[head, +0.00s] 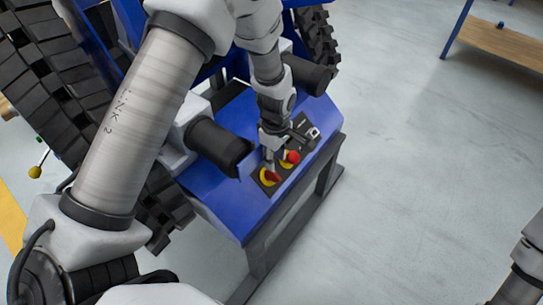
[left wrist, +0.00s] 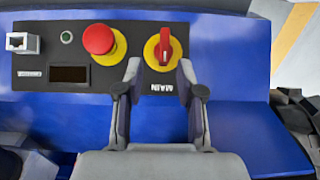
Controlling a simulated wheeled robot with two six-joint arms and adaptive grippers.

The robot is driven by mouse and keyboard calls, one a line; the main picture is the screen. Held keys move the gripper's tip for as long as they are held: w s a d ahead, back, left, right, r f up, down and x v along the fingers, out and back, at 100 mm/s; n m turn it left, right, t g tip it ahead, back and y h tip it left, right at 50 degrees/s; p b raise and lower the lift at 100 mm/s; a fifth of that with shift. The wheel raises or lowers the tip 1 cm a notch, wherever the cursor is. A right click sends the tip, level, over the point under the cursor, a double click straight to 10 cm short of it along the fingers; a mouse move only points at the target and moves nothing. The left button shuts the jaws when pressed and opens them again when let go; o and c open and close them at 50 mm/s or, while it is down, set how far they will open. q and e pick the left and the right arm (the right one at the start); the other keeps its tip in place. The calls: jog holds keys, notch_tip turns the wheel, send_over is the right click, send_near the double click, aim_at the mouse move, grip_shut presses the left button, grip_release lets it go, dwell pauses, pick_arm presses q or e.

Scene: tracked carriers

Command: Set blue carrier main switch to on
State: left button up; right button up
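The main switch is a red rotary handle on a round yellow plate; in the left wrist view the switch (left wrist: 165,48) has its handle pointing up and down the picture, with an upside-down MAIN label below it. In the head view the switch (head: 267,178) is partly covered by my gripper. My left gripper (left wrist: 160,72) is open and empty, its fingertips apart at the lower left and lower right of the yellow plate. In the head view the left gripper (head: 270,162) points down at the panel. The blue carrier (head: 238,200) bears the panel. My right gripper is out of view.
A red mushroom button (left wrist: 98,39) on a yellow ring sits beside the switch. A small grey socket (left wrist: 22,43) and a dark display (left wrist: 69,74) are on the same black panel. A wooden-topped bench (head: 505,42) stands top right; the floor between is clear.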

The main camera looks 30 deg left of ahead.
aim_at(275, 174)
pick_arm(q)
jog(key=shift+s+d+f, duration=0.15)
jog(key=shift+s+d, duration=0.1)
notch_tip(275, 174, down, 7)
jog(key=shift+s+r+b, duration=0.1)
jog(key=shift+r+b, duration=0.05)
jog(key=shift+b, duration=0.4)
jog(key=shift+c, duration=0.3)
grip_shut()
